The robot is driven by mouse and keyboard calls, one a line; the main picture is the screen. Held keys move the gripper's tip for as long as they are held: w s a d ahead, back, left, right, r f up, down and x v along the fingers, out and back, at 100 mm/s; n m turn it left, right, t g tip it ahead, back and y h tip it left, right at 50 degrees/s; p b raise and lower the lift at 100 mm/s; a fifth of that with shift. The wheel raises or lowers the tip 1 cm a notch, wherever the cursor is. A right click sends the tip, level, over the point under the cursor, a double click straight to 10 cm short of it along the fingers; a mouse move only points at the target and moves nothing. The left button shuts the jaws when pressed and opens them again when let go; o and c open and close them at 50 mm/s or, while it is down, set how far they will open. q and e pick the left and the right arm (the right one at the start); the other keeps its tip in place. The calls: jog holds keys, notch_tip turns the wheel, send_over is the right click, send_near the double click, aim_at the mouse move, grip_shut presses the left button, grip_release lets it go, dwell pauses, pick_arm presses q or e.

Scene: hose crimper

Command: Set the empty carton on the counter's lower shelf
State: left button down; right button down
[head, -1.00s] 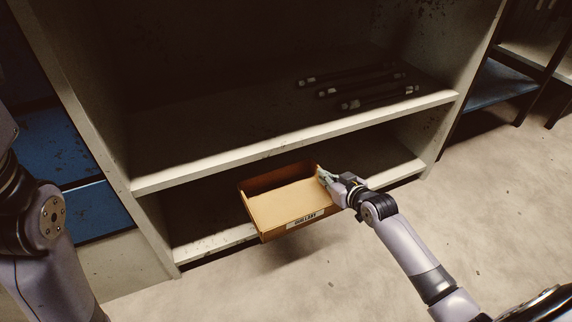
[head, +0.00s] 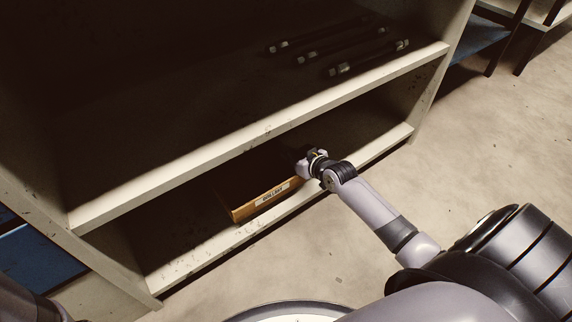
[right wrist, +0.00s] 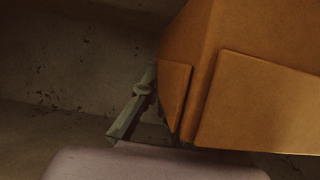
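The orange-brown carton (head: 264,202) is inside the counter's lower compartment, its labelled front near the lower shelf's (head: 180,268) front edge. Most of it is in shadow under the upper shelf, and I cannot tell whether its base touches the shelf. My right gripper (head: 301,168) is at the carton's right front corner. In the right wrist view the carton (right wrist: 262,95) fills the right side, and a grey finger lies against its wall; the other finger is hidden. The grip appears shut on the carton wall. My left gripper is out of view.
The upper shelf (head: 265,132) hangs close above the carton and holds several dark hoses (head: 345,47) with metal ends. The lower shelf is bare to the right of my gripper. The counter's side panels bound both ends.

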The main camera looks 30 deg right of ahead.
aim_at(288, 163)
notch_tip(288, 163, down, 4)
jog(key=b, duration=0.3)
jog(key=shift+w+r, duration=0.1)
jog(key=shift+r, duration=0.05)
jog(key=c, duration=2.3)
grip_release()
jog(key=o, duration=0.5)
